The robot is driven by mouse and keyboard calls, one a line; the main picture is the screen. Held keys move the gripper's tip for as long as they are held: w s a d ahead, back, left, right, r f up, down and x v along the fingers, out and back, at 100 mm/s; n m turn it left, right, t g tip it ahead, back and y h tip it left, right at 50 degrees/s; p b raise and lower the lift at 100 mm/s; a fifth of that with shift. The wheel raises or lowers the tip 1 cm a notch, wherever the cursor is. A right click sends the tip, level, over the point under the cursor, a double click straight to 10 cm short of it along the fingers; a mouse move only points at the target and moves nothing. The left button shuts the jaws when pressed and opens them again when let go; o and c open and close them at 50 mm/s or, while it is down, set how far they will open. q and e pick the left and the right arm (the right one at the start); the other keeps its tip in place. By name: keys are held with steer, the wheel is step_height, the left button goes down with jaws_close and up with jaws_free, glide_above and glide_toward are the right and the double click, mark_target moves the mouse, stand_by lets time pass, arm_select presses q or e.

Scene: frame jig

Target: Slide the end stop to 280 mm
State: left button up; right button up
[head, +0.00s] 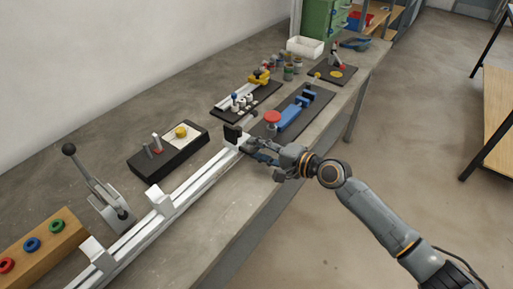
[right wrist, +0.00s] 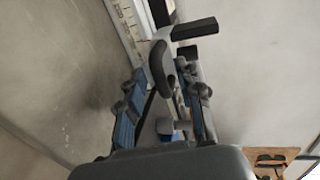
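The long pale rail (head: 195,187) runs along the bench's front edge. The end stop, a white block with a black part (head: 233,133), is near the rail's far end. My right gripper (head: 253,151) is beside it. In the right wrist view, the spread fingers of my right gripper (right wrist: 163,88) are on either side of a dark rounded knob (right wrist: 158,66) by the white block. Contact is not clear. A scale (right wrist: 126,22) shows on the rail; its numbers are too small to read. My left gripper is out of view.
A dark fixture with a yellow button (head: 181,132) and a lever clamp (head: 100,187) stand behind the rail. Two white blocks (head: 160,198) (head: 97,252) sit along it. A blue vice (head: 290,117) and red knob (head: 272,117) are just beyond my right gripper.

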steer(key=shift+w+a, duration=0.25)
steer(key=shift+a, duration=0.1)
steer(key=shift+c, duration=0.4)
jaws_close()
steer(key=shift+f, duration=0.1)
steer(key=s+a+p, duration=0.2)
steer(key=p, duration=0.1)
steer(key=shift+s, duration=0.3)
steer(key=shift+s+a+p, duration=0.3)
steer(key=shift+s, duration=0.05)
steer(key=shift+f, duration=0.1)
